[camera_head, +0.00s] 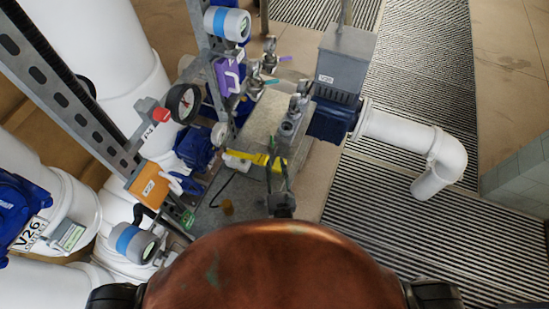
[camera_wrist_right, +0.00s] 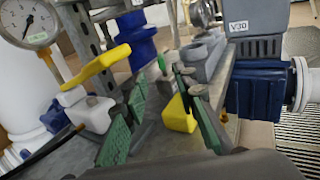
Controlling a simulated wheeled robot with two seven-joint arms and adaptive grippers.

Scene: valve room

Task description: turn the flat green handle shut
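My right gripper (camera_head: 279,163) is over the work surface in the middle of the head view, pointing away from me. In the right wrist view its two green-padded fingers (camera_wrist_right: 158,85) stand apart, with no object clearly held between them. A small green piece (camera_wrist_right: 161,63) shows just beyond the fingertips; it may be the flat green handle seen nearly edge-on, but I cannot be sure. In the head view I cannot make out a flat green handle; the gripper may hide it. My left gripper is not in view.
A yellow lever (camera_head: 249,157) lies close left of the gripper; it also shows in the wrist view (camera_wrist_right: 100,66). A yellow block (camera_wrist_right: 180,116) is near the right finger.

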